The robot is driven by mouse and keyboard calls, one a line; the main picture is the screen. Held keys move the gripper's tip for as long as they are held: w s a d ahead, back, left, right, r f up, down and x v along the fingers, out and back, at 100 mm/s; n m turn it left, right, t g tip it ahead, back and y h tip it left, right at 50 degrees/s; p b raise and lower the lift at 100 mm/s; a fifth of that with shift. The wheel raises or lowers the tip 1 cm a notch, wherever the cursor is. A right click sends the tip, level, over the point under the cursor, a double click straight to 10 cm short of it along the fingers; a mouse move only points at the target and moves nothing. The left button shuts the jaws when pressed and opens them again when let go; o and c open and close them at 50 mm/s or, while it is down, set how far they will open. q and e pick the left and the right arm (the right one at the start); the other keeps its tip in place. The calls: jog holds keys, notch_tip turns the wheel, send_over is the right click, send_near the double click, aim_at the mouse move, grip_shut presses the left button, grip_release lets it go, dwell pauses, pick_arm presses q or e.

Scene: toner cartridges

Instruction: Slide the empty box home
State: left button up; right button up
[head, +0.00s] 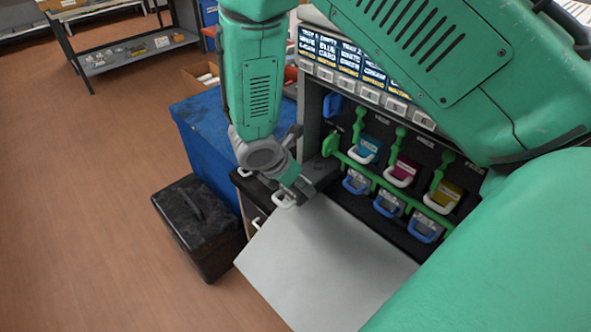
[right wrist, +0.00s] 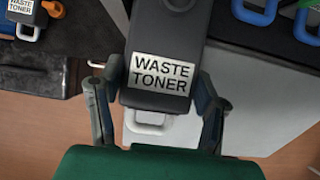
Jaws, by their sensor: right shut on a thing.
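My right gripper (head: 272,165) is at the left end of the open machine front. Its fingers (right wrist: 155,85) are on both sides of a dark grey box labelled WASTE TONER (right wrist: 165,72), with a white handle (right wrist: 149,122) at its near end. In the head view the box (head: 322,172) is partly hidden by the gripper and points toward the machine's lower left opening. How deep it sits there is unclear. Which box is the empty one cannot be told apart here. My left gripper is not in view.
The machine holds cyan (head: 368,147), magenta (head: 404,172) and yellow (head: 446,195) cartridges with green levers, above blue-handled units (head: 388,205). A pale lowered door (head: 325,265) lies in front. A blue box (head: 205,130) and black case (head: 200,225) stand left.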

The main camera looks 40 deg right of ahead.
jog(key=o, duration=1.8)
jog(key=shift+c, duration=0.2)
jog(key=shift+f, duration=0.1)
jog(key=shift+a, duration=0.15)
jog(key=shift+s+a+p, duration=0.15)
jog(key=shift+a+p, duration=0.45)
jog(key=shift+a, duration=1.3)
jog(key=p, duration=0.7)
send_near(288, 195)
jog(key=shift+a+r, duration=0.15)
jog(key=shift+r, duration=0.25)
